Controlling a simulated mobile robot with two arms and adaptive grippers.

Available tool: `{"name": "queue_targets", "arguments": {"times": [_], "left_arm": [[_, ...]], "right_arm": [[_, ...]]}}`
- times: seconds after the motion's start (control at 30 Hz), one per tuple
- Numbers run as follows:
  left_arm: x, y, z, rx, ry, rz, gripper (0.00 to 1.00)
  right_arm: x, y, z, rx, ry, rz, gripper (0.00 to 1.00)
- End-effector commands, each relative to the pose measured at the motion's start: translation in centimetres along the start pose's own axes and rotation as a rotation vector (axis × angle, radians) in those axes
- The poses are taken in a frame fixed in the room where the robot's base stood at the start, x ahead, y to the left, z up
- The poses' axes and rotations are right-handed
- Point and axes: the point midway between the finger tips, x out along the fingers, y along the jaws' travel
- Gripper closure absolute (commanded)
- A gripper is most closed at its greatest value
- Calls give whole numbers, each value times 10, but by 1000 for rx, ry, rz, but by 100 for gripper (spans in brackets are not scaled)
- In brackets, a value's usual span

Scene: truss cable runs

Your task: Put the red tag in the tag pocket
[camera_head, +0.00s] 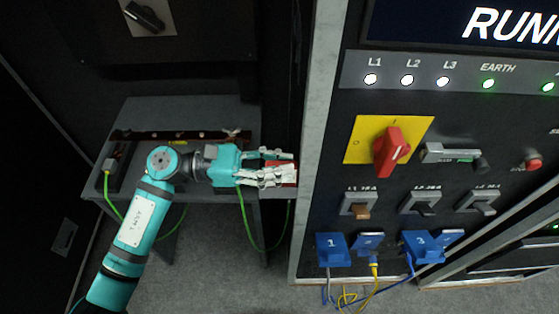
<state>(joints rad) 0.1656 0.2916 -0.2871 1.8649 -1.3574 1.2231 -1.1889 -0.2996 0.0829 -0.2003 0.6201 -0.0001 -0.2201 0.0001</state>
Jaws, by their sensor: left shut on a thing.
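My left gripper (272,170) reaches in from the left with its fingers pointing right, at the near left edge of the panel cabinet. I cannot make out the tag pocket. My right gripper is not in view.
The panel has a red rotary handle (390,150) on a yellow plate, toggle switches below, and blue plugs (332,249) with cables. A grey table (190,112) with a dark rail and green cable stands under my left arm. Grey floor lies in front.

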Motion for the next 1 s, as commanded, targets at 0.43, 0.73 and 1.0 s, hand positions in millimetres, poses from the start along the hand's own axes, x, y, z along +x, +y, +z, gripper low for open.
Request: {"name": "queue_targets", "arguments": {"times": [0.43,0.73,1.0], "left_arm": [[0,0,-1,0,0,0,59],[-13,0,-4,1,3,1,59],[-71,0,-7,2,6,2,59]], "right_arm": [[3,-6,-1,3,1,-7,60],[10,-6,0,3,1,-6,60],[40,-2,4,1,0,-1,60]]}}
